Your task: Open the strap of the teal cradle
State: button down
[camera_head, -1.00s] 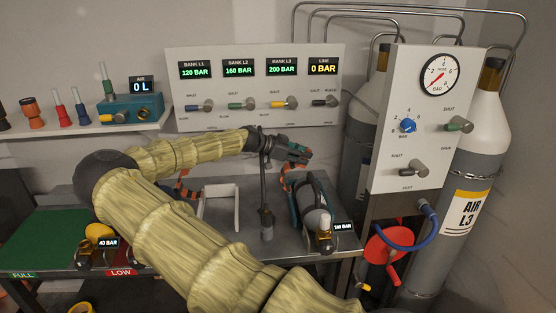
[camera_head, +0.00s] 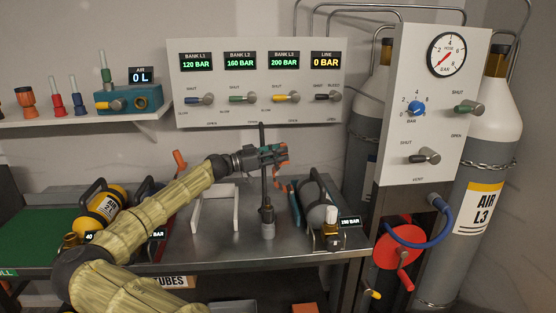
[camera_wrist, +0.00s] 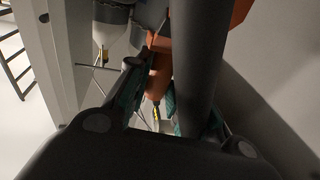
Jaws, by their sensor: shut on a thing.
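The teal cradle (camera_head: 296,206) stands on the steel bench with a grey cylinder (camera_head: 316,208) lying in it. Only a teal edge of the cradle shows. My gripper (camera_head: 275,154) is above and to the left of the cylinder, close to a dark upright post. It is shut on an orange piece, which looks like the strap (camera_head: 283,164). In the wrist view the orange strap (camera_wrist: 157,72) runs between my teal-padded fingers (camera_wrist: 153,98). How the strap joins the cradle is hidden.
The dark post (camera_head: 265,190) stands right beside my gripper; its thick shaft also fills the wrist view's middle (camera_wrist: 198,60). A white frame (camera_head: 215,222) is to its left. A yellow cylinder (camera_head: 104,204) lies further left. The valve panel (camera_head: 425,140) stands at the right.

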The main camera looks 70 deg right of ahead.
jog(key=shift+w+a+f, duration=0.15)
jog(key=shift+w, duration=0.05)
dwell(0.3)
jog(key=c, duration=1.3)
grip_release()
jog(key=shift+o, duration=0.2)
jog(key=v, duration=1.2)
jog(key=shift+f, duration=0.3)
jog(key=shift+c, duration=0.2)
